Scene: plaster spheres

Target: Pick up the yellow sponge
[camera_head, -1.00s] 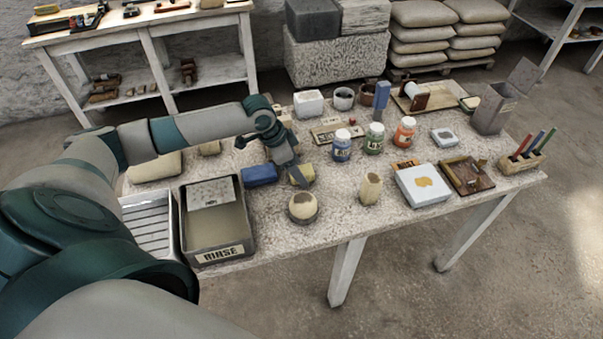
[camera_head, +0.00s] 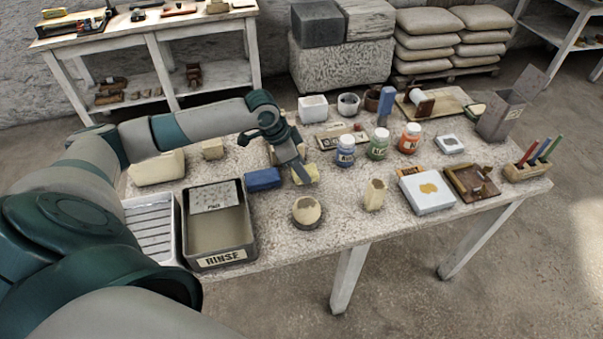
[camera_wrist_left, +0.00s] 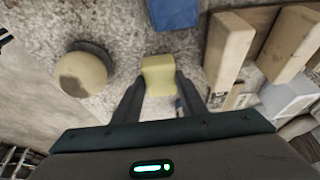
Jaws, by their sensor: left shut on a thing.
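The yellow sponge (camera_head: 312,172) is a small pale yellow block, partly hidden by my left gripper (camera_head: 304,175) in the head view. In the left wrist view the sponge (camera_wrist_left: 158,74) sits between the two dark fingers of my left gripper (camera_wrist_left: 159,82), which is shut on it. The sponge is over the middle of the speckled table (camera_head: 285,246), right of a blue block (camera_head: 262,179) and behind a plaster sphere (camera_head: 307,210). I cannot tell how far it is off the tabletop. My right gripper is not in view.
A rinse tray (camera_head: 250,232) stands to the left. In the left wrist view, wooden blocks (camera_wrist_left: 229,48) lie close to the right finger.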

